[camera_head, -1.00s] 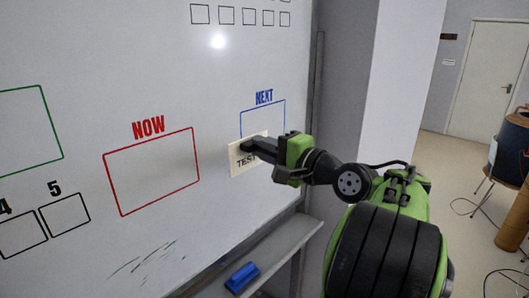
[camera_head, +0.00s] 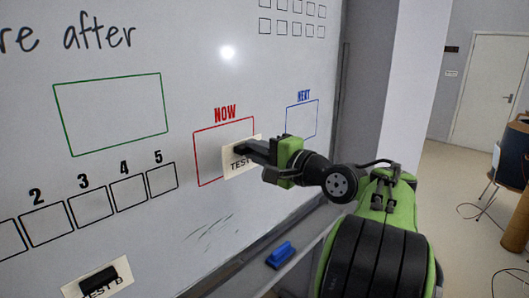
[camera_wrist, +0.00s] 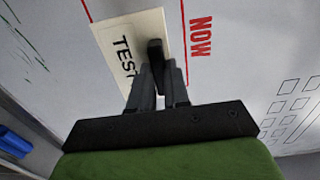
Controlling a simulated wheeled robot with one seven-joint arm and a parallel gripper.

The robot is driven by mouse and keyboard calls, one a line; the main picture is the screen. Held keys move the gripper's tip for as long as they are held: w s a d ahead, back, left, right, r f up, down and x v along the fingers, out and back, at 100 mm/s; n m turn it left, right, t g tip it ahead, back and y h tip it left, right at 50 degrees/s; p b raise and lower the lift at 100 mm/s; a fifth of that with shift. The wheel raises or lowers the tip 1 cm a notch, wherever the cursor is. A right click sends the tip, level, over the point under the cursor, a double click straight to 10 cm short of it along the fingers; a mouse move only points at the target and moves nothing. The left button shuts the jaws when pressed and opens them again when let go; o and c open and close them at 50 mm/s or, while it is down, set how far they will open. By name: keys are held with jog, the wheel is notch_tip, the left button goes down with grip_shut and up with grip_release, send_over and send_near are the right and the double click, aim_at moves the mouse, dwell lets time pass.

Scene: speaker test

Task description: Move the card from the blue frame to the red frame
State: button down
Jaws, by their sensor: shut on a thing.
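The cream card (camera_head: 240,160) marked "TEST" is at my gripper (camera_head: 247,150), which is shut on it by a dark piece on the card's face. The card overlaps the right part of the red frame (camera_head: 196,160) labelled NOW and reaches past its right side. The blue frame (camera_head: 302,120) labelled NEXT is empty where visible, to the right. In the wrist view the card (camera_wrist: 120,50) lies beyond the fingers (camera_wrist: 158,85), beside the red NOW lettering. Whether the card touches the board is unclear.
The whiteboard (camera_head: 200,80) also has a green frame (camera_head: 110,112) and several numbered boxes. Another card (camera_head: 75,291) with a black piece is at lower left. A blue eraser (camera_head: 280,255) lies on the tray (camera_head: 305,250) below the board.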

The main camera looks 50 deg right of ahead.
aim_at(240, 144)
jog(key=shift+w+p, duration=0.6)
jog(key=shift+w, duration=1.65)
jog(key=shift+w, duration=0.55)
jog(key=c, duration=0.6)
grip_release()
jog(key=shift+s, duration=0.1)
jog(key=s, duration=0.7)
jog(key=shift+d, duration=0.1)
